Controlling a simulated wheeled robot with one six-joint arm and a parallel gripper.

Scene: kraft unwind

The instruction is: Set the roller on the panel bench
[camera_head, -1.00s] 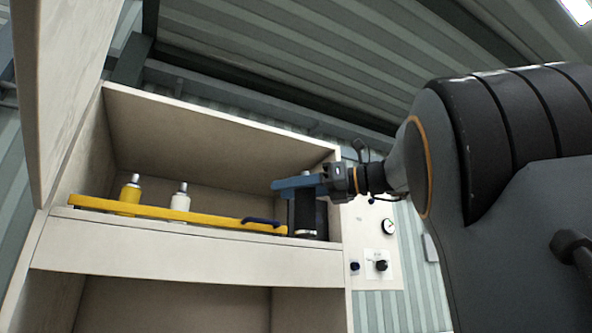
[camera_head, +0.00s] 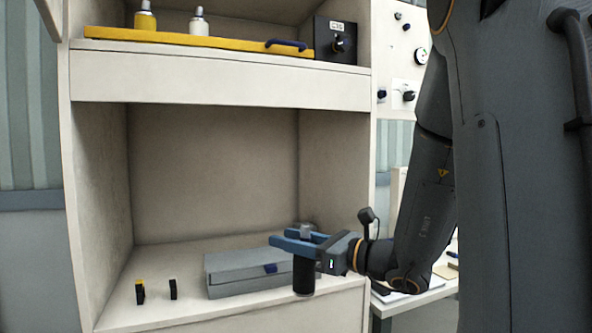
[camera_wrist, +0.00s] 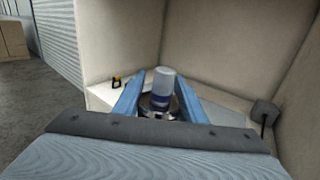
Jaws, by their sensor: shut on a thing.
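The roller (camera_head: 304,278) is a dark upright cylinder with a pale grey top. My gripper (camera_head: 290,240) has blue fingers and is shut around the roller's upper part. In the head view the roller overlaps the right side of the lower shelf and its front edge; whether it touches the shelf is unclear. In the wrist view the roller's pale top (camera_wrist: 163,85) shows between the two fingers (camera_wrist: 160,103). A white bench (camera_head: 418,298), perhaps the panel bench, stands at lower right, partly hidden by my arm. A control panel (camera_head: 400,60) is above it.
The lower shelf (camera_head: 190,306) holds a grey case (camera_head: 235,278) close to the roller and two small dark items at left. The upper shelf holds a yellow level (camera_head: 190,40), two bottles and a black box (camera_head: 336,40). The cabinet's right side wall (camera_head: 338,180) stands close to my gripper.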

